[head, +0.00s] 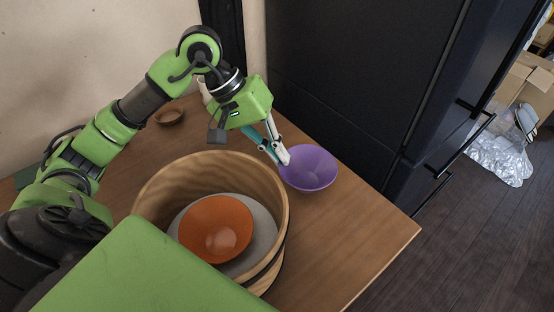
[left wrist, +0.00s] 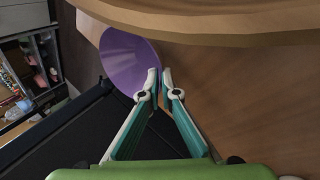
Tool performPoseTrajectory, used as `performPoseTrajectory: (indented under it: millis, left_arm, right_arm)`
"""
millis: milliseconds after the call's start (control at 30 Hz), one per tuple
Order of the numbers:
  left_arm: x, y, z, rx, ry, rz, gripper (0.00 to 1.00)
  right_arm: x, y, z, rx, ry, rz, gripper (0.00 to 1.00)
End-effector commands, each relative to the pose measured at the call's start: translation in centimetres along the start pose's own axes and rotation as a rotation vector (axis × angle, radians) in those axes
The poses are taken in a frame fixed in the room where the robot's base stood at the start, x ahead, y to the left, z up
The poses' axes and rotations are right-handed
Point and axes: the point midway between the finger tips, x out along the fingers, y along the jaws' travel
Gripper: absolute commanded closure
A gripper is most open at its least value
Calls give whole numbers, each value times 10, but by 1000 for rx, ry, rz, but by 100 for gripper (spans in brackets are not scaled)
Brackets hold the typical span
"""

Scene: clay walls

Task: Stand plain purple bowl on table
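The plain purple bowl (head: 311,170) is near the table's far right edge, beside the dark cabinet, with its open side up. It also shows in the left wrist view (left wrist: 128,62). My left gripper (head: 284,160) reaches down to the bowl's left rim. In the left wrist view its fingertips (left wrist: 161,80) are close together with the bowl's rim between them. I cannot tell whether the bowl's base touches the wooden table (head: 350,225). My right gripper is not in view.
A wooden tub (head: 155,189) stands left of the purple bowl, holding an orange bowl (head: 215,228) on a grey dish (head: 265,225). A small brown bowl (head: 169,117) sits at the back left. The tall dark cabinet (head: 345,80) borders the table. Table space right of the tub is clear.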

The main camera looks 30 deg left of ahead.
Motion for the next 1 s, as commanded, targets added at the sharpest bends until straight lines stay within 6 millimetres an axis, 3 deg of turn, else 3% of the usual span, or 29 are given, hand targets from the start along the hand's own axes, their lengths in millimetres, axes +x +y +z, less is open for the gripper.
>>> performPoseTrajectory:
  millis: [167, 633, 733, 1000]
  left_arm:
    - [20, -11, 1, -1, -2, 1, 100]
    - [22, -12, 1, 0, 0, 1, 100]
    - [22, -12, 1, -1, -1, 0, 79]
    - [22, -12, 1, -1, -1, 0, 79]
  right_arm:
    - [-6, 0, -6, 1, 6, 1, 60]
    - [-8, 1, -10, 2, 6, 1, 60]
    - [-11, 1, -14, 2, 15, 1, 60]
    - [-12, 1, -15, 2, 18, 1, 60]
